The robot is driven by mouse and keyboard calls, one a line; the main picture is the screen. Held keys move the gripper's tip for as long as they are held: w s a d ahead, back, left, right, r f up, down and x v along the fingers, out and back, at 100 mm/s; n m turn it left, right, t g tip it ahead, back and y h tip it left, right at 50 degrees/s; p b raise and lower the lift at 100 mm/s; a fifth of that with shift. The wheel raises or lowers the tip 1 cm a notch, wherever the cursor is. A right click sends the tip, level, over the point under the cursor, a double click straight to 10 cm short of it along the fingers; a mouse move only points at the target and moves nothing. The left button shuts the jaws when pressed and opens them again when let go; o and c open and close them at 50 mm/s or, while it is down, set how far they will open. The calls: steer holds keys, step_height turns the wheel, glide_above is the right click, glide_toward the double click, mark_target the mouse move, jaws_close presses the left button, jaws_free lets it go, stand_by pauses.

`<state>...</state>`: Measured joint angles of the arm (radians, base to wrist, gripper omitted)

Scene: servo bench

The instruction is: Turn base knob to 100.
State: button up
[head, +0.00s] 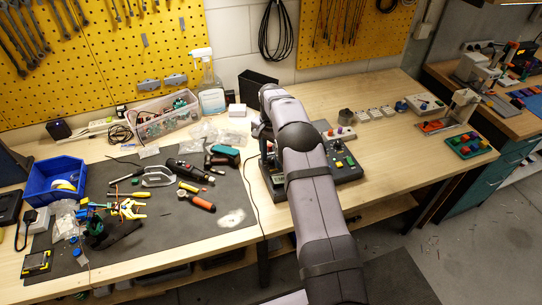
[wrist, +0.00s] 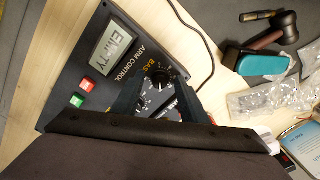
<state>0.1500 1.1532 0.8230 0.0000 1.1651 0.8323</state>
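The dark control box labelled "ARM CONTROL" (wrist: 84,55) fills the left and middle of the wrist view; in the head view the box (head: 347,172) is partly hidden behind my arm. The base knob (wrist: 160,77) is black and round, with a white dial scale and a partly covered "BAS" label. Its pointer setting is too small to read. The display (wrist: 112,46) appears to read "EMPTY". My gripper (wrist: 158,86) has its two dark fingers apart, their tips near either side of the knob; I cannot tell whether they touch it.
A red button (wrist: 77,100) and a green button (wrist: 86,84) sit on the box below the display.

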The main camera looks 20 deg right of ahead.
jaws_close()
steer(key=shift+n, duration=0.3)
steer(key=shift+n+b, duration=0.65)
steer(key=shift+n, duration=0.15)
steer(key=shift+n+b, duration=0.4)
steer(key=shift+n, duration=1.4)
jaws_free()
